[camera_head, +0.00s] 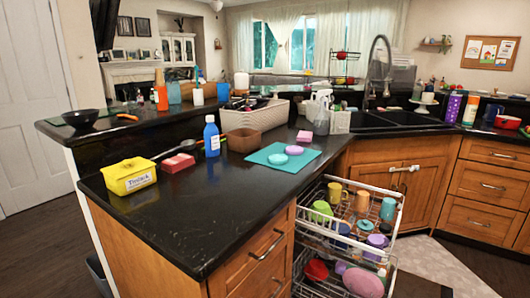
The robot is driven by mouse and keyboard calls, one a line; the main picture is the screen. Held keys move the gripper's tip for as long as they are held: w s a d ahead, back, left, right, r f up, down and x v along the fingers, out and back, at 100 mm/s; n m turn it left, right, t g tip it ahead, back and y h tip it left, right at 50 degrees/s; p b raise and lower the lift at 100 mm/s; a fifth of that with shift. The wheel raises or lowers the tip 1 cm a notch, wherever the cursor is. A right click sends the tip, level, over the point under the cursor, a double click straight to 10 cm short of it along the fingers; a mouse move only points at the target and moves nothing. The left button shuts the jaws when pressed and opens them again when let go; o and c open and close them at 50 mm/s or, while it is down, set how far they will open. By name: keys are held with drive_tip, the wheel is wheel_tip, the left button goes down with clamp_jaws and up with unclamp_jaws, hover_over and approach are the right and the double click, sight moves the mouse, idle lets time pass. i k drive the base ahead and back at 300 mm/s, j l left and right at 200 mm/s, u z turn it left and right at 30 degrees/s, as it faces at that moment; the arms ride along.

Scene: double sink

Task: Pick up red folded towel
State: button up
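A small pinkish-red block-like item (178,163), which looks like the folded red towel, lies on the dark counter. It sits just right of a yellow box (130,176) and left of a blue bottle (211,137), apart from the bottle. A dark long-handled utensil (176,149) lies just behind it. The towel's top and front are unobstructed. My gripper does not show in this view.
A brown box (243,140) and a pale woven basket (255,115) stand behind. A loaded dish rack (345,198) is pulled out below the counter. The counter's front left is clear.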

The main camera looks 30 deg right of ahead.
sight(173, 165)
drive_tip(key=k, duration=0.25)
drive_tip(key=k+z, duration=0.2)
drive_tip(key=z, duration=0.3)
drive_tip(key=k+l+z, duration=0.1)
drive_tip(key=z, duration=0.35)
drive_tip(key=j+z, duration=0.1)
drive_tip(key=z, duration=0.3)
drive_tip(key=j+z, duration=0.15)
drive_tip(key=z, duration=0.3)
drive_tip(key=j+z, duration=0.15)
drive_tip(key=z, duration=0.25)
drive_tip(key=j+z, duration=0.1)
drive_tip(key=z, duration=0.35)
drive_tip(key=k+j, duration=0.1)
drive_tip(key=j, duration=0.35)
drive_tip(key=k+j, duration=0.1)
drive_tip(key=j, duration=0.35)
drive_tip(key=k+j, duration=0.15)
drive_tip(key=j, duration=0.3)
drive_tip(key=k+j, duration=0.1)
drive_tip(key=j, duration=0.35)
drive_tip(key=k+j, duration=0.1)
drive_tip(key=j, duration=0.35)
drive_tip(key=k+j, duration=0.1)
drive_tip(key=j, duration=0.3)
